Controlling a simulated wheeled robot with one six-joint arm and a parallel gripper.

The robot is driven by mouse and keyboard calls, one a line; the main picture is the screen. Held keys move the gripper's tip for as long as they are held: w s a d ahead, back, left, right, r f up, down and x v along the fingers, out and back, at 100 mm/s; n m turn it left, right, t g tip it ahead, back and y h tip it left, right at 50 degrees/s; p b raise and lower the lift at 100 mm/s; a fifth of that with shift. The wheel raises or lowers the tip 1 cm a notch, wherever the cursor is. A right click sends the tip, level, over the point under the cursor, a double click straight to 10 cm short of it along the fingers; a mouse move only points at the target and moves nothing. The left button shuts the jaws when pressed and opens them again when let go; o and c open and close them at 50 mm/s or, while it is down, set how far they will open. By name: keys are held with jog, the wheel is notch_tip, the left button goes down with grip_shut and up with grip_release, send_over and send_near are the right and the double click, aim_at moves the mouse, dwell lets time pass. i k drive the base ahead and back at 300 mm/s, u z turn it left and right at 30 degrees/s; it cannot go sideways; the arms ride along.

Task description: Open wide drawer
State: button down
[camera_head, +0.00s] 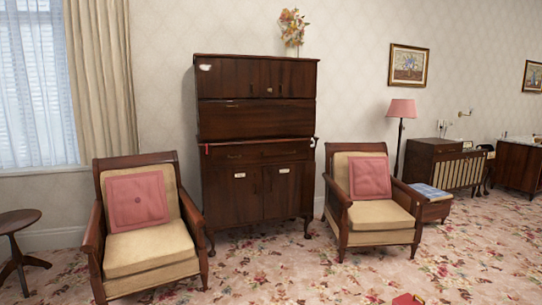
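A tall dark wooden cabinet (258,145) stands against the wall, left of the picture's middle. A wide drawer (262,152) runs across it at mid height, above the two lower doors (260,191); it looks shut, with small handles on its front. A wide flat panel (255,118) sits above it, under the upper doors (256,78). Something red hangs at the left end of the drawer level. My gripper is not in view.
An armchair with a pink cushion (137,200) stands front left of the cabinet, another (370,177) to its right. Patterned carpet (272,265) lies clear between them. A small round table (17,222) is at far left. A red object (407,299) lies at the bottom edge.

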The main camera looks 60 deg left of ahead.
aim_at(237, 155)
jog(key=u, duration=0.55)
jog(key=k, duration=1.3)
jog(key=u, duration=1)
jog(key=i, duration=1.55)
jog(key=u, duration=0.55)
jog(key=i, duration=3.6)
jog(key=z, duration=0.85)
jog(key=i, duration=1.7)
jog(key=z, duration=0.55)
